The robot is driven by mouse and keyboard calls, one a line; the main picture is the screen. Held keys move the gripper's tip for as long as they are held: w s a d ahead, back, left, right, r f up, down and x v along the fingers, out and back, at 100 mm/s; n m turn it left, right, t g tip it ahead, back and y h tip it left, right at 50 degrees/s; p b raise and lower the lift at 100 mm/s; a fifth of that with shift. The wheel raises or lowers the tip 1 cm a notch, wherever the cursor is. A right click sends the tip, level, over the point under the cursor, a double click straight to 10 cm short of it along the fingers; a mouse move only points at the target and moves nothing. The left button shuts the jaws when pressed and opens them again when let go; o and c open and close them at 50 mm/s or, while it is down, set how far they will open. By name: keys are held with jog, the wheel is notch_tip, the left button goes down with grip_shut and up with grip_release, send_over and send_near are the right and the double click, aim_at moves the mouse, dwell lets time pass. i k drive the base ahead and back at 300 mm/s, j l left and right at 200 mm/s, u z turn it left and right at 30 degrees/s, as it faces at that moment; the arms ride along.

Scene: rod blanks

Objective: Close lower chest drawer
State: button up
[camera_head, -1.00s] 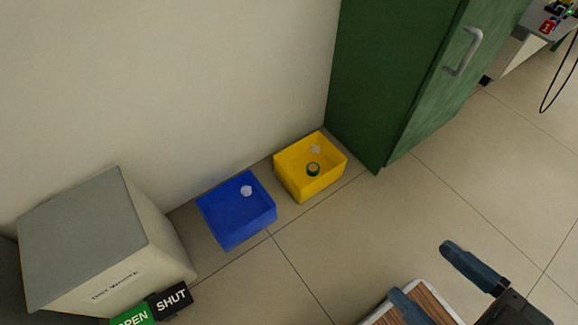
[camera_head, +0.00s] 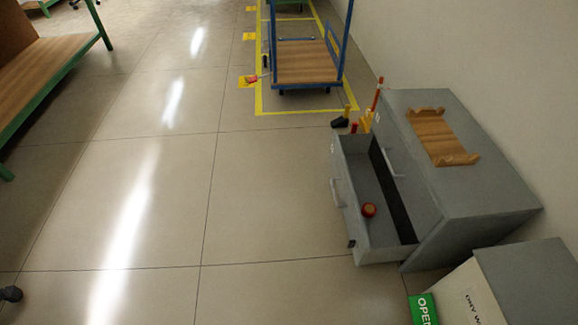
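A grey chest (camera_head: 455,190) stands against the wall at the right of the head view. Its lower drawer (camera_head: 376,243) is pulled out to the left, with a handle (camera_head: 338,193) on its front. A small red and orange round object (camera_head: 369,210) lies inside the open drawer. The upper drawer's handle (camera_head: 387,160) shows on the chest face, and that drawer looks shut. My gripper is not in the picture now.
A wooden rack (camera_head: 440,135) sits on the chest. A grey-topped waste box (camera_head: 525,275) and a green OPEN sign (camera_head: 424,310) are at the lower right. A blue-framed cart (camera_head: 305,62) stands inside yellow floor lines. The floor left of the drawer is clear.

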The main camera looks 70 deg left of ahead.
aim_at(358, 184)
jog(key=u, duration=1.4)
jog(key=i+j+z, duration=0.1)
jog(key=i, duration=0.5)
jog(key=i+j+z, duration=0.1)
jog(key=i+j, duration=0.15)
jog(key=i, duration=0.35)
